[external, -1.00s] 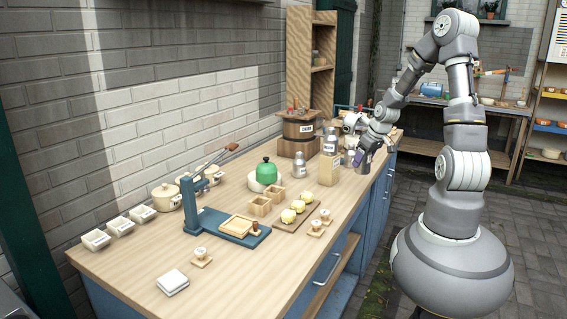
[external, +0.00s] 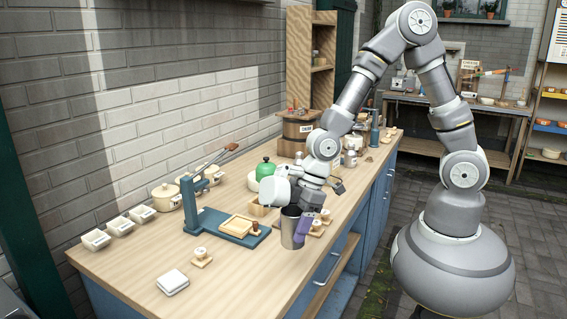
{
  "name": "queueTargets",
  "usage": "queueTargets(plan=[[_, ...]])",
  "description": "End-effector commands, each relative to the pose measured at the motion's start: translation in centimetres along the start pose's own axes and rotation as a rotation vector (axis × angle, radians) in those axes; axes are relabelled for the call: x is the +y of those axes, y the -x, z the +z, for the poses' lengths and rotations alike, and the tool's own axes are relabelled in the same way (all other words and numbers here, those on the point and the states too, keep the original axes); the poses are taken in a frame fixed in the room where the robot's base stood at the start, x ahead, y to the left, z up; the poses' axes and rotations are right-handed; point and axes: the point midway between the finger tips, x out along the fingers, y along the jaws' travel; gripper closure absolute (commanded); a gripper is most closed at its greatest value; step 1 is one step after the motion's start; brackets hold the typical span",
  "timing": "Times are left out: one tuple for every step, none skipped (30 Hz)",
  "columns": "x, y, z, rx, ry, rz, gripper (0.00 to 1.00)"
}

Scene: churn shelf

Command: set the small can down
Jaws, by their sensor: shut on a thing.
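The small can (external: 291,231) is a plain grey metal cylinder with an open, dark top. My gripper (external: 303,222) is shut on it from the right side, with a purple finger showing against its wall. The can is upright, in front of the wooden counter top (external: 235,285), right of the blue press. I cannot tell whether its base touches the counter or hangs just above it.
A green-topped pot (external: 265,169) and a churn (external: 297,130) are behind. The near counter is mostly clear.

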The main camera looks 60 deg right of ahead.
Motion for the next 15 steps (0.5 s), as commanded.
queueTargets(plan=[[-1.4, -0.2, -0.6, 0.0, 0.035, -0.014, 0.7], [-2.2, -0.3, -0.9, 0.0, 0.054, -0.022, 0.7], [-3.0, -0.5, -1.2, 0.0, 0.075, -0.031, 0.7], [-3.7, -0.6, -1.4, 0.0, 0.091, -0.037, 0.7], [-4.2, -0.6, -1.6, 0.0, 0.103, -0.043, 0.7], [-4.9, -0.7, -1.8, 0.0, 0.121, -0.05, 0.7], [-5.4, -0.8, -1.9, 0.0, 0.132, -0.055, 0.7], [-5.9, -0.8, -2.1, 0.0, 0.143, -0.059, 0.7], [-6.1, -1.4, -1.9, -0.002, 0.147, -0.063, 0.7], [-6.0, -1.9, -1.6, -0.004, 0.144, -0.063, 0.7], [-6.0, -2.4, -1.4, -0.003, 0.144, -0.063, 0.7], [-6.0, -2.9, -1.2, -0.004, 0.143, -0.062, 0.7], [-6.0, -3.2, -1.1, -0.002, 0.144, -0.062, 0.7], [-6.0, -3.6, -0.8, -0.003, 0.143, -0.062, 0.7], [-6.0, -4.3, -0.6, -0.003, 0.143, -0.063, 0.7]])
